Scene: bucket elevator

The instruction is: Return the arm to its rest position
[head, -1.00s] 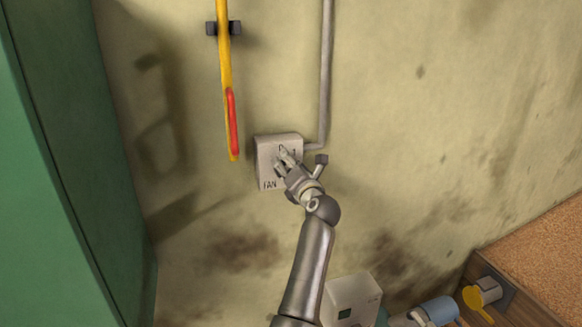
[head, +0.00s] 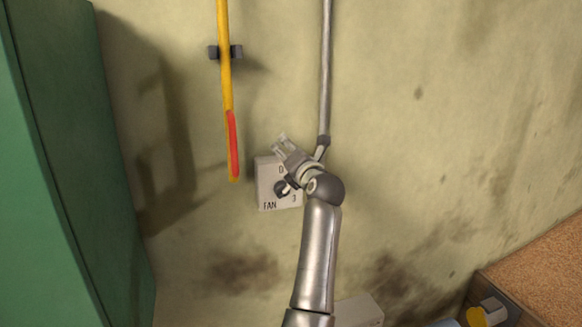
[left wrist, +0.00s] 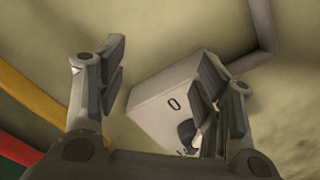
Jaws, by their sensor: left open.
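My left gripper (head: 287,150) is in front of the wall, over the upper right part of the FAN switch box (head: 266,183). Its jaws are open and empty, with a wide gap between the fingers in the left wrist view (left wrist: 155,90). The dark knob (head: 281,188) on the box stands clear below the fingers. In the left wrist view the box (left wrist: 158,98) lies beyond the fingers, partly hidden by the right finger. My left arm covers the box's right edge in the head view. My right gripper is not in view.
A yellow pole with a red end (head: 233,145) hangs on the wall left of the box. A grey conduit (head: 326,70) runs up the wall. A green cabinet (head: 50,200) stands at left. A white box (head: 358,311) and a cork-topped piece (head: 545,265) are at lower right.

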